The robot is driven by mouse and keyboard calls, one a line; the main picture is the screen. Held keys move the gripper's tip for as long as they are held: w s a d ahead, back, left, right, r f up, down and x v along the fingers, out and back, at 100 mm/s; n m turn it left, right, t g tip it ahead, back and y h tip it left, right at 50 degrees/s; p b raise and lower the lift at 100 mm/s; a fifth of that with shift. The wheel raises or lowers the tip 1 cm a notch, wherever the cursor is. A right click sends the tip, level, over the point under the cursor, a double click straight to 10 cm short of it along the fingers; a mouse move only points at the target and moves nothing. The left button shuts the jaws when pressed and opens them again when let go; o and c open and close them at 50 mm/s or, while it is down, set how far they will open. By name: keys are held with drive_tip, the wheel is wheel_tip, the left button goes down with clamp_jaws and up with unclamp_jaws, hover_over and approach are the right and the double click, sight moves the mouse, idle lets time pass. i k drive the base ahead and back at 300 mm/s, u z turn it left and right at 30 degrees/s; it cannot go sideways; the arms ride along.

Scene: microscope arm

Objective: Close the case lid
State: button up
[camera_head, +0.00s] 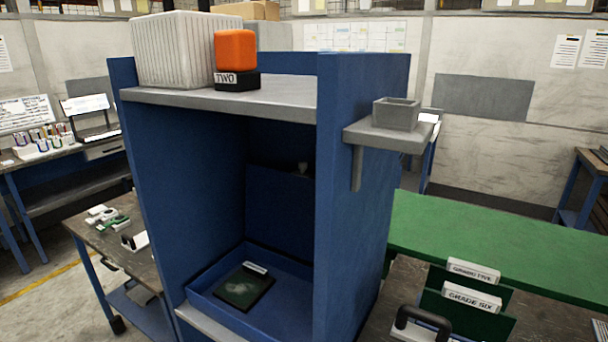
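A blue case stands open inside a tall blue cabinet (358,200). Its shallow tray (285,302) lies on the cabinet's lower shelf, and a dark green slab (243,288) with a small white label lies in it. What looks like the case lid (280,215) stands raised at the back of the tray, in shadow. The cabinet's right wall hides part of the case's right side. My gripper is not in view.
On the cabinet top (285,92) stand a white ribbed box (185,48) and an orange block (235,50) on a black base marked TWO. A grey side shelf (390,137) juts out right, holding a small tray. Right of the cabinet are green graded holders (470,318) and a black handle (424,320).

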sight(280, 205)
drive_tip(key=z, duration=2.35)
drive_tip(key=k, duration=1.2)
drive_tip(key=u, duration=1.9)
drive_tip(key=i, duration=0.85)
drive_tip(key=u, duration=0.1)
